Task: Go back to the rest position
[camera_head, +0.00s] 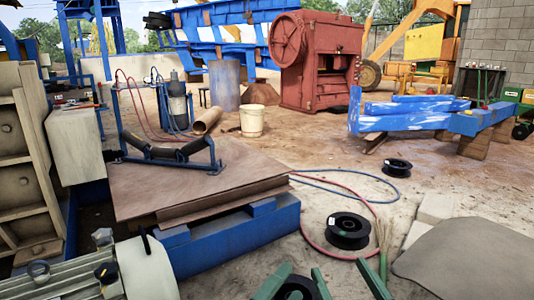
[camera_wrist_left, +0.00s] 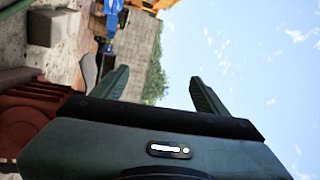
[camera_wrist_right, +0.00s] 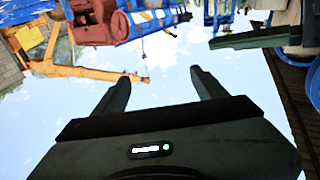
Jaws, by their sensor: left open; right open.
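My left gripper (camera_head: 302,268) shows as two green fingers at the bottom edge of the head view. In the left wrist view its two fingers (camera_wrist_left: 160,74) stand wide apart with nothing between them. My right gripper (camera_head: 371,260) is just to the right of it in the head view, also low in the frame. In the right wrist view its fingers (camera_wrist_right: 161,74) are apart and empty, against sky. The gripper bodies are cut off in the head view.
A blue-framed platform with a brown board (camera_head: 195,180) stands left of centre. Black spools (camera_head: 348,230), hoses and a grey mat (camera_head: 470,258) lie on the ground ahead and right. A red jaw crusher (camera_head: 318,60) and a white bucket (camera_head: 252,121) stand farther back. Open ground lies between.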

